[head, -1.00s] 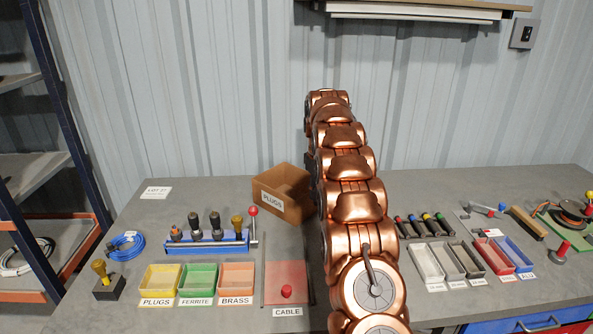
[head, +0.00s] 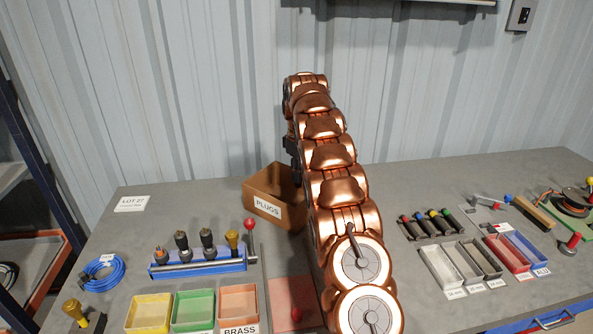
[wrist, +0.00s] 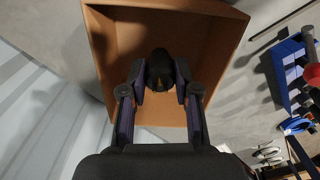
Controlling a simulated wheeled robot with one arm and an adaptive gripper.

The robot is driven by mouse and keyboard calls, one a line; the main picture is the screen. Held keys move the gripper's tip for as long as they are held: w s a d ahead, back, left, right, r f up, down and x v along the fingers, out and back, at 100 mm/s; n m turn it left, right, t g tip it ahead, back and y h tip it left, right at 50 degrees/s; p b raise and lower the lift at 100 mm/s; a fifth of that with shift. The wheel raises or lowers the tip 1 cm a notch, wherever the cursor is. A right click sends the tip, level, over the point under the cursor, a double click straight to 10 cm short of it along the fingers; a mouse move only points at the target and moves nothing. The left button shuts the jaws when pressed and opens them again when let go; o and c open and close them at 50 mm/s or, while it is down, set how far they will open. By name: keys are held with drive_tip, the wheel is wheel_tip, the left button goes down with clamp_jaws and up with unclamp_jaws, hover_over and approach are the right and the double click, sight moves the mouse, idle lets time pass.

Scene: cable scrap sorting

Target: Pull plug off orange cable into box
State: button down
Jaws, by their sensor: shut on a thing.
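In the wrist view my gripper (wrist: 160,88) is shut on a dark, rounded plug (wrist: 160,66). The plug is held over the open mouth of the brown box (wrist: 220,50), whose inside shows behind it. I cannot tell how high above the box floor it is. In the head view the box labelled PLUGS (head: 262,206) stands on the bench at the back, partly covered by my arm. My gripper is hidden there. I cannot make out an orange cable on the plug.
A blue rack (head: 198,263) with several dark and brass-coloured tools stands left of the box. Yellow (head: 148,314), green (head: 193,310) and orange (head: 238,305) trays lie in front. A blue cable coil (head: 102,273) lies at far left. More trays and tools lie right of my arm.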

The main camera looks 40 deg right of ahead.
drive_tip(key=shift+w+a+f+b, duration=0.1)
drive_tip(key=shift+a+f+b, duration=0.1)
drive_tip(key=shift+f, duration=0.2)
drive_tip(key=shift+w+a+f+b, duration=0.1)
drive_tip(key=shift+f+b, duration=0.05)
drive_tip(key=shift+f, duration=0.25)
wheel_tip(320, 180, down, 2)
drive_tip(key=shift+f+b, duration=0.2)
drive_tip(key=shift+b, duration=0.35)
drive_tip(key=shift+s+f+b, duration=0.1)
drive_tip(key=shift+f+b, duration=1)
drive_tip(key=shift+f, duration=2.2)
drive_tip(key=shift+f+b, duration=0.45)
drive_tip(key=shift+f, duration=0.15)
drive_tip(key=c, duration=0.8)
unclamp_jaws()
drive_tip(key=shift+o, duration=0.2)
